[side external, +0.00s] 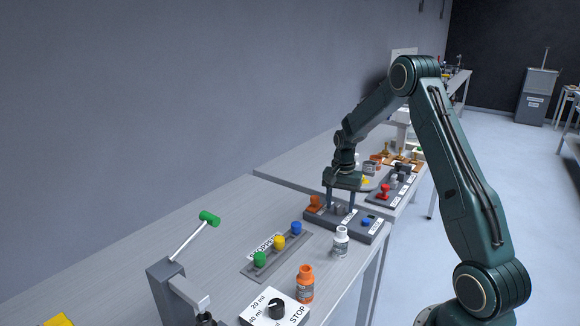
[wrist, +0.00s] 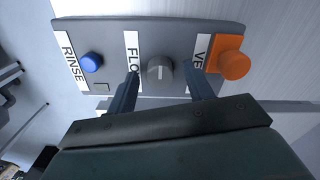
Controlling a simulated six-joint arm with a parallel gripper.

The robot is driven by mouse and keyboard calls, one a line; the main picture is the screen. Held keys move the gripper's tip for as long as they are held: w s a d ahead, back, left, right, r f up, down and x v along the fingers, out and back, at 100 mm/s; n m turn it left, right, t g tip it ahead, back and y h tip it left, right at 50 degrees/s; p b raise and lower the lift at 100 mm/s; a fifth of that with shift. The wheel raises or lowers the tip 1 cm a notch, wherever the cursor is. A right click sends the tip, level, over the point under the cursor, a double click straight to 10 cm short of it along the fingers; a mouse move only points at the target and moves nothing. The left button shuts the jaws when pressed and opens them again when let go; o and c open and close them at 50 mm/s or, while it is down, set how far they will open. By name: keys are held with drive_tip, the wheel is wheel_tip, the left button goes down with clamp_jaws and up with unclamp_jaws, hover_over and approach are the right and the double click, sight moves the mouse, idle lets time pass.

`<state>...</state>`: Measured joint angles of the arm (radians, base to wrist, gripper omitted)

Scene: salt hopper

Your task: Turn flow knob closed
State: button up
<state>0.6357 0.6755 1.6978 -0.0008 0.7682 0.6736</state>
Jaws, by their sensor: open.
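The flow knob (wrist: 160,72) is a small grey dial with a light pointer line, on a dark panel (wrist: 185,28) beside a label that is partly covered and reads "FLO". My gripper (wrist: 162,75) is open, with one finger on each side of the knob. Both fingers look apart from the knob in the wrist view. In the side view my gripper (side external: 341,205) points straight down over the same panel (side external: 362,226), and the knob is hard to make out between the fingers.
An orange knob (wrist: 232,63) stands close to the right finger, and a blue button (wrist: 91,62) labelled RINSE is to the left. In the side view a white bottle (side external: 341,241), an orange bottle (side external: 305,284) and a rack of coloured stoppers (side external: 292,252) stand nearer the camera.

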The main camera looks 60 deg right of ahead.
drive_tip(key=shift+c, duration=0.4)
drive_tip(key=c, duration=0.9)
drive_tip(key=shift+n, duration=0.4)
drive_tip(key=n, duration=0.8)
drive_tip(key=shift+n, duration=0.3)
drive_tip(key=n, duration=0.4)
drive_tip(key=shift+d+n, duration=0.1)
drive_tip(key=shift+n, duration=2.2)
